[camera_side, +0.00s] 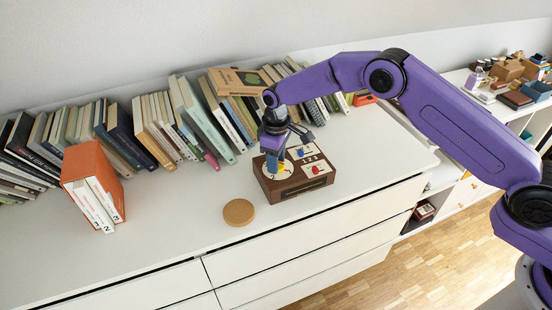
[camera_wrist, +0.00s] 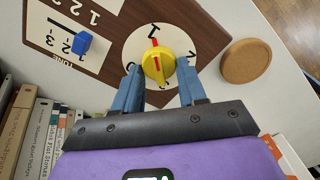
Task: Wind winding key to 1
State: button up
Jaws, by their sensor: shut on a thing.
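The winding key (camera_wrist: 158,66) is a yellow knob with a red pointer stripe, set in a white round dial (camera_wrist: 138,45) with numerals around it. In the wrist view the stripe points up, towards the numeral 1 at the top of the dial. The dial is on a dark brown wooden box (camera_side: 296,187) on the white cabinet top. My gripper (camera_wrist: 158,72) has its blue fingers on either side of the key and is shut on it. In the side view my gripper (camera_side: 272,163) comes down over the box's left part and largely hides the key.
A blue slider (camera_wrist: 82,42) marked TONE sits on the box's other panel. A round cork coaster (camera_side: 239,212) lies front left of the box. An orange book holder (camera_side: 92,185) stands at left. A row of books (camera_side: 205,120) lines the back. The cabinet's front edge is near.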

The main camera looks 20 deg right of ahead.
dwell(0.3)
jog(key=o, duration=1)
notch_tip(320, 180, up, 18)
jog(key=shift+f, duration=0.25)
